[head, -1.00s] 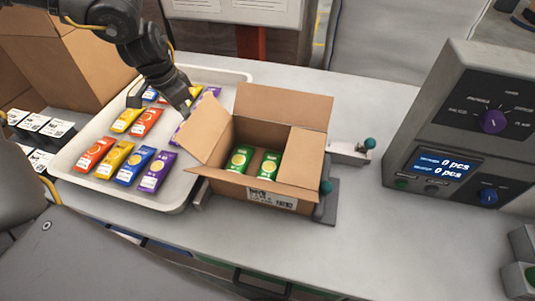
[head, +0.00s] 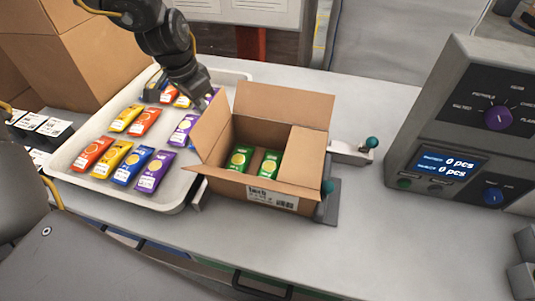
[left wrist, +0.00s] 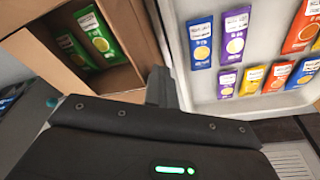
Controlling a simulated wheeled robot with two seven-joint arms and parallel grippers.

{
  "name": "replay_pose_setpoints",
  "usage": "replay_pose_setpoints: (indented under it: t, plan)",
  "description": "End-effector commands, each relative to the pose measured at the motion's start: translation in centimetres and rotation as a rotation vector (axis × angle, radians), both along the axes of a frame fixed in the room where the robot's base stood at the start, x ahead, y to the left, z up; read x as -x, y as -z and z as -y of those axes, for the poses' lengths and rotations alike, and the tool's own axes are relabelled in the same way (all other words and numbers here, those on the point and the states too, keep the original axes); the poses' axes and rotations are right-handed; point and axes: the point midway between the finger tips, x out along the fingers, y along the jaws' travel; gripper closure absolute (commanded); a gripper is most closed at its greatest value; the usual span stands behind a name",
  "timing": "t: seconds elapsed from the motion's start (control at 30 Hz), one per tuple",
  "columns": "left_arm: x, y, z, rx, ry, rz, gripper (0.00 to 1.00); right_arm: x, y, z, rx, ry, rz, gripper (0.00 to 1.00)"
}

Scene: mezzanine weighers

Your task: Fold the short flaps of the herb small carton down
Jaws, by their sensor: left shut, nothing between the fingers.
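The herb small carton (head: 258,195) stands open on the bench with green packets (head: 241,158) inside. Its left short flap (head: 211,127) stands up, leaning slightly outward. Its right short flap (head: 304,155) slopes inward over the right part of the opening. The long back flap (head: 284,106) stands up; the long front flap sticks outward. My left gripper (head: 206,101) is shut and empty, at the outer side of the left short flap; whether it touches is unclear. In the left wrist view, the shut fingers (left wrist: 161,88) are beside the carton (left wrist: 120,25). My right gripper is out of view.
A white tray (head: 62,176) with several coloured packets lies left of the carton. A holder with a teal knob (head: 372,143) adjoins the carton's right side. A weigher (head: 462,130) reading 0 pcs stands at right. Bench between carton and weigher is mostly clear.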

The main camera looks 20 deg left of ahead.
Motion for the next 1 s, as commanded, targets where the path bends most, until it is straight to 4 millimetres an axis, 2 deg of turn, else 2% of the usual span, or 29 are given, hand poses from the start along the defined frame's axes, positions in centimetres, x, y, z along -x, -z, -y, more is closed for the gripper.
replay_pose_setpoints:
  t: [0.03,0.3,0.73,1.0]
  plan:
    - [0.1,0.6,0.5,-0.002,0.004,-0.008,1.00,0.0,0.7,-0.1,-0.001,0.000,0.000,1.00]
    - [-0.3,0.1,3.0,-0.001,0.002,-0.005,1.00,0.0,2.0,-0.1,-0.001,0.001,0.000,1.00]
    - [-0.4,-0.2,3.5,-0.001,0.001,-0.002,1.00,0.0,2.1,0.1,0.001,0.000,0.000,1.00]
    - [-0.7,0.8,5.8,0.000,0.003,-0.001,1.00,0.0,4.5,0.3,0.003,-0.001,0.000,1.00]
